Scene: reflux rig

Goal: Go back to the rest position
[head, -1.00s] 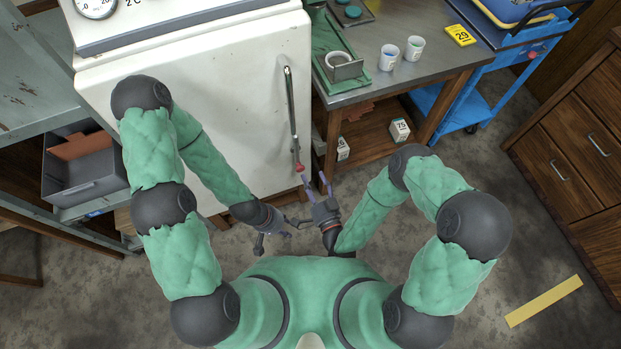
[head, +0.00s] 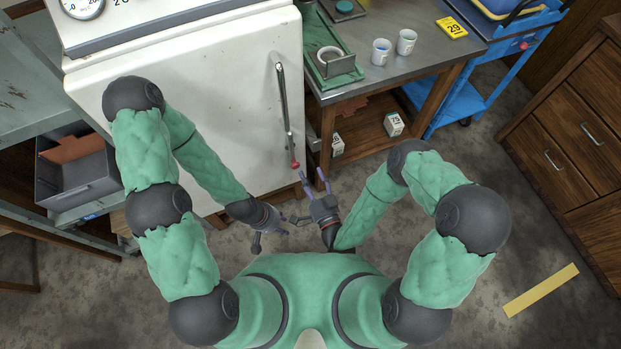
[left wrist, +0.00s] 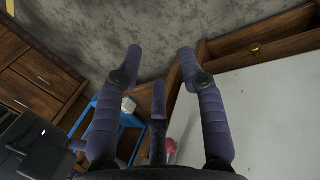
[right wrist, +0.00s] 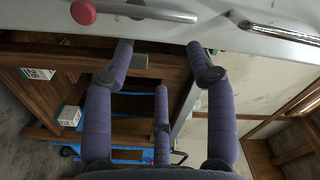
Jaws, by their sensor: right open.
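My left gripper (head: 283,232) hangs low in front of the white cabinet, empty. In the left wrist view its purple fingers (left wrist: 160,52) are spread with nothing between them. My right gripper (head: 312,176) points up toward the gap between the cabinet and the bench. In the right wrist view its fingers (right wrist: 160,45) are spread and empty. The white cabinet door (head: 200,95) looks shut. Its metal handle (head: 283,100) ends in a red knob (head: 295,165), close to the right fingertips in the head view. In the right wrist view the knob (right wrist: 83,12) lies outside the fingers.
The metal-topped bench (head: 425,62) stands right of the cabinet and holds two white cups (head: 381,52) and a green tray (head: 325,75). A blue cart (head: 478,85) and wooden drawers (head: 570,150) stand further right. A grey bin (head: 75,182) is at left.

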